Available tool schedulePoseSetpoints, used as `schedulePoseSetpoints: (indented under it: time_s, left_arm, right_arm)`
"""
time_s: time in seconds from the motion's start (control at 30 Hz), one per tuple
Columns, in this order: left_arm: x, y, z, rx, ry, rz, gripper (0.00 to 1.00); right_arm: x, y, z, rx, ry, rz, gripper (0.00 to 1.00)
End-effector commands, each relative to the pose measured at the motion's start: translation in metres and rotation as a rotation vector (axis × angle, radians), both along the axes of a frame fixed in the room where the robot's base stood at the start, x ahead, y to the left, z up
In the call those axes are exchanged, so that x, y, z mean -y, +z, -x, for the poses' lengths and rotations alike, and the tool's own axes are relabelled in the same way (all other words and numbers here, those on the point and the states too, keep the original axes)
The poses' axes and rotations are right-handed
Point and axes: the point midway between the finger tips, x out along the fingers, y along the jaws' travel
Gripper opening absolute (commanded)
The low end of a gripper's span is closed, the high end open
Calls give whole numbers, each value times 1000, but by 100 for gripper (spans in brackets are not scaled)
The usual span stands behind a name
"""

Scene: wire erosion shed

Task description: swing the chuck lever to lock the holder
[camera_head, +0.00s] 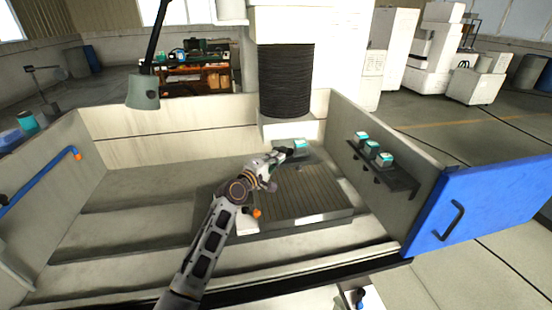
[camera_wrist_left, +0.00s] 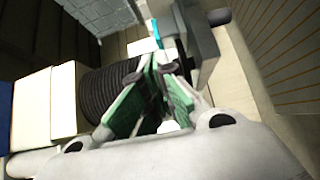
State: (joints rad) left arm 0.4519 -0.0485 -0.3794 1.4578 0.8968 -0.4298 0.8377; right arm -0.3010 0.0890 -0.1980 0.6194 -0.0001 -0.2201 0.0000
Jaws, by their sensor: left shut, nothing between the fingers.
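My left gripper (camera_head: 284,153) reaches over the machine table to the chuck area. In the left wrist view its green fingers (camera_wrist_left: 160,64) are shut together with nothing between them. The holder (camera_head: 301,146), pale with a teal top, sits at the table's back edge just right of the fingertips. In the left wrist view a teal strip (camera_wrist_left: 156,30) shows just beyond the fingertips, beside a grey chuck block (camera_wrist_left: 203,48). A dark cylindrical end (camera_wrist_left: 218,17) sticks out by that block; I cannot tell whether it is the lever. The lever's position is unclear.
The slatted table (camera_head: 300,205) is mostly bare. A black ribbed column (camera_head: 286,80) hangs behind the chuck. A rack (camera_head: 385,172) on the right wall carries several teal-topped holders. A blue door (camera_head: 480,205) stands at the right, and a lamp (camera_head: 143,92) hangs at upper left.

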Motion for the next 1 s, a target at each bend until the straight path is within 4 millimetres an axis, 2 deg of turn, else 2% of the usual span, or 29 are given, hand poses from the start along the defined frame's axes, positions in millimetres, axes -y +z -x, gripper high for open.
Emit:
schedulePoseSetpoints:
  time_s: [0.43, 1.0]
  left_arm:
    - [0, 0, -1, 0, 0, 0, 0]
    - [-1, 0, -1, 0, 0, 0, 0]
  right_arm:
    - [-19, 0, -2, 3, -2, -19, 40]
    - [-5, 0, -2, 3, 0, -5, 40]
